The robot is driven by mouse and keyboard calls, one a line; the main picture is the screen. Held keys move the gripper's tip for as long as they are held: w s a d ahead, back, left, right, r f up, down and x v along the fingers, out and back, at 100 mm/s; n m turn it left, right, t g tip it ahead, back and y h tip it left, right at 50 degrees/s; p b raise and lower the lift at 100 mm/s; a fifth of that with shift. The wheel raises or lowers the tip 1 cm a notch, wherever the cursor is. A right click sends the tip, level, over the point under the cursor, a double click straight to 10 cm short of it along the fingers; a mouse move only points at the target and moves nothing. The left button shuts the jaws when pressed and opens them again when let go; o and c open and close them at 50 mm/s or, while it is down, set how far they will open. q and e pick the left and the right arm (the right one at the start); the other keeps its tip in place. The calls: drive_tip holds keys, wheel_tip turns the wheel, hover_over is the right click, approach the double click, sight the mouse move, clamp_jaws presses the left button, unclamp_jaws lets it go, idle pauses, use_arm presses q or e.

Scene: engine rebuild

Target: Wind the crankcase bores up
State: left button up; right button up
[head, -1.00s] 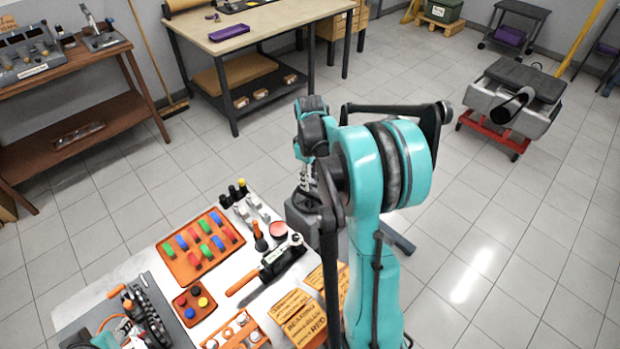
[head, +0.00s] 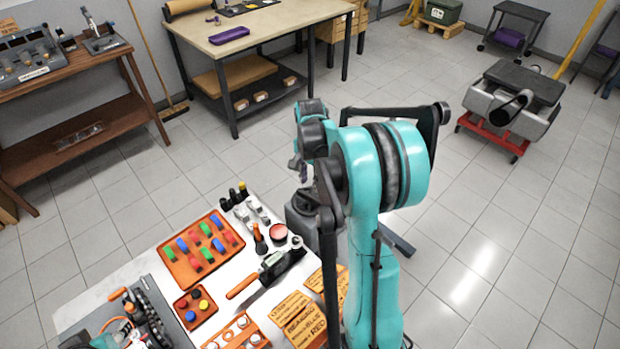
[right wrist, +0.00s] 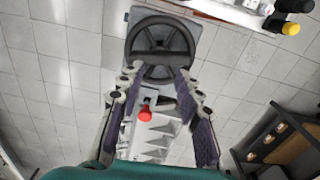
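In the right wrist view my right gripper (right wrist: 158,75) is open, its two purple-padded fingers apart with nothing clamped between them. Beyond the fingertips is a dark grey round part with a crossbar (right wrist: 160,38) on a grey base. A red knob (right wrist: 146,113) shows between the fingers, in front of a pale ribbed or stepped part (right wrist: 155,138). Whether the knob touches a finger I cannot tell. In the head view my right gripper (head: 299,168) is small and partly hidden by my arm, above a dark grey stand (head: 303,218). My left gripper is not in view.
A white table with an orange tray of coloured pieces (head: 165,245), a black tool (head: 282,262) and orange boxes (head: 300,318) lies left of my arm. A workbench (head: 262,32) stands behind. A grey unit on a red base (head: 513,105) stands right. Much floor is clear.

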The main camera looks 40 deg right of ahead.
sight(310, 195)
drive_tip(key=m, duration=0.9)
drive_tip(key=shift+r, duration=0.1)
drive_tip(key=m, duration=0.6)
drive_tip(key=shift+p, duration=0.3)
drive_tip(key=shift+m, duration=0.3)
wheel_tip(310, 195, down, 6)
drive_tip(key=b, duration=0.4)
drive_tip(key=shift+f, duration=0.25)
drive_tip(key=shift+f+b, duration=0.15)
drive_tip(key=shift+b, duration=0.15)
drive_tip(key=shift+c, duration=0.5)
clamp_jaws()
